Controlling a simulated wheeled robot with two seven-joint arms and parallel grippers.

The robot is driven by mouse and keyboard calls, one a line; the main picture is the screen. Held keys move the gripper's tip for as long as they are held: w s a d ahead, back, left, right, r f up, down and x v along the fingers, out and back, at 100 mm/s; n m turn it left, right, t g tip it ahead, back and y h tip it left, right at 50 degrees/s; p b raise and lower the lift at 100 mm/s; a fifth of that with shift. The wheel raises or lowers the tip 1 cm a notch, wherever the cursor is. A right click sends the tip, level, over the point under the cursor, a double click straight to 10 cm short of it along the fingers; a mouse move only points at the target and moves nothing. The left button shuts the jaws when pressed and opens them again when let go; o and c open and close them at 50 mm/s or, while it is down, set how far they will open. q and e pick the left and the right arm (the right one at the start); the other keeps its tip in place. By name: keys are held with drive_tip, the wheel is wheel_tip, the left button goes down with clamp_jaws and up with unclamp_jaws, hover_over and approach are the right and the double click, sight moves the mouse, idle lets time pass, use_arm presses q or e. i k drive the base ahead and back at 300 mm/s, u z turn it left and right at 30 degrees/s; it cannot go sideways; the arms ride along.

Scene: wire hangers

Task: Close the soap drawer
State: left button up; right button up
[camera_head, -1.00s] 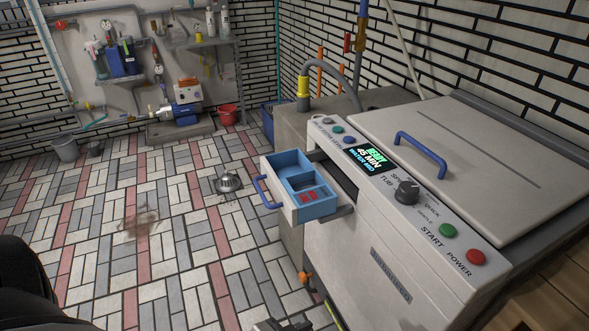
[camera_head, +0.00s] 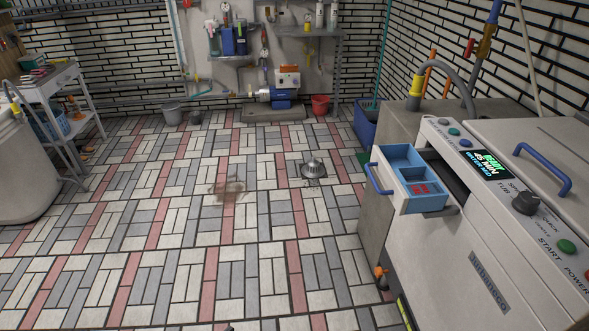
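The soap drawer (camera_head: 424,203) is a blue tray with compartments and a light front, pulled out from the upper left of the washing machine (camera_head: 454,268). Its blue handle (camera_head: 379,180) is on the left side, facing the open floor. A dark slot shows behind the drawer in the machine's front. Neither of my grippers is in view, and nothing touches the drawer.
The tiled floor left of the machine is clear apart from a metal floor drain (camera_head: 313,169) and a brown stain. A blue bin (camera_head: 367,124) and a red bucket (camera_head: 320,104) stand at the back. A white shelf cart (camera_head: 62,110) stands at the left.

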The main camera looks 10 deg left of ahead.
sight(411, 187)
drive_tip(key=u, duration=0.85)
drive_tip(key=k, duration=0.7)
drive_tip(key=z, duration=0.95)
drive_tip(key=i, duration=1)
drive_tip(key=k, duration=0.5)
drive_tip(key=u, duration=1.5)
drive_tip(key=i, duration=0.5)
drive_tip(key=z, duration=2.05)
drive_tip(key=i, duration=0.5)
